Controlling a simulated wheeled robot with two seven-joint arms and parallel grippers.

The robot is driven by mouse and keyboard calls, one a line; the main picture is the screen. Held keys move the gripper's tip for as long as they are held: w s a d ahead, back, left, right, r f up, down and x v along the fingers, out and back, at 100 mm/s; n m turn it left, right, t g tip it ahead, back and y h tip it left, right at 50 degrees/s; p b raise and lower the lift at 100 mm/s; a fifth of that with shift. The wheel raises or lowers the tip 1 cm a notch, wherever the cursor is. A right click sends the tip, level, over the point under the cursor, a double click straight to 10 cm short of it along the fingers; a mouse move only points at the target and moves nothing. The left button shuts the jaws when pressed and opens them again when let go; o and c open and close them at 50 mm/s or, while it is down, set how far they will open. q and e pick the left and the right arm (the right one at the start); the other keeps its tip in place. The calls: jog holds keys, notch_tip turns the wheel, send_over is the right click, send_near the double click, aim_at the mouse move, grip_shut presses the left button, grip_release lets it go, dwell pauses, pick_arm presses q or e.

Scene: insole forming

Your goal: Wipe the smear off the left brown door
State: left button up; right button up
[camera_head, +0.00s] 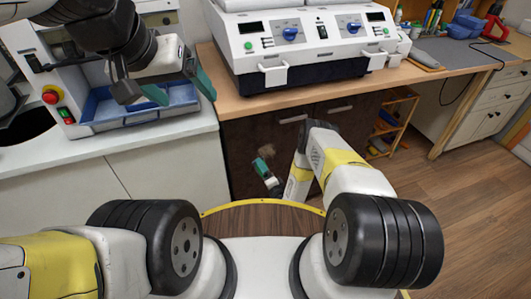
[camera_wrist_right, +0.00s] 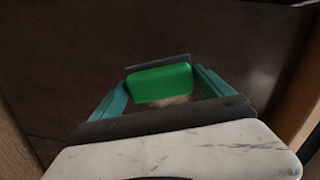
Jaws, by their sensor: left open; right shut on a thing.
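The left brown door (camera_head: 238,145) is a dark cabinet front under the wooden counter. It also fills the background of the right wrist view (camera_wrist_right: 60,60). A pale tan smear (camera_head: 267,149) shows on the door just above my right gripper (camera_head: 264,171). In the right wrist view part of the smear (camera_wrist_right: 180,101) shows below a green sponge-like block (camera_wrist_right: 160,82) with a dark backing. My right gripper is shut on this block, its teal fingers at both sides. I cannot tell whether the block touches the door. My left gripper (camera_head: 178,90) is open and empty above the blue tray.
A white machine with blue knobs (camera_head: 305,45) stands on the wooden counter (camera_head: 245,103). A blue tray (camera_head: 100,108) sits in a white machine at the left. A wooden rack (camera_head: 395,125) stands right of the brown doors. Wooden floor (camera_head: 470,200) is clear at the right.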

jog(key=shift+m+t+h, duration=0.4)
jog(key=shift+t+h, duration=0.1)
jog(key=shift+t, duration=0.3)
jog(key=shift+d+x, duration=0.2)
jog(key=shift+x, duration=0.85)
jog(key=shift+d+x, duration=0.15)
jog(key=shift+x, duration=0.95)
jog(key=shift+x, duration=1)
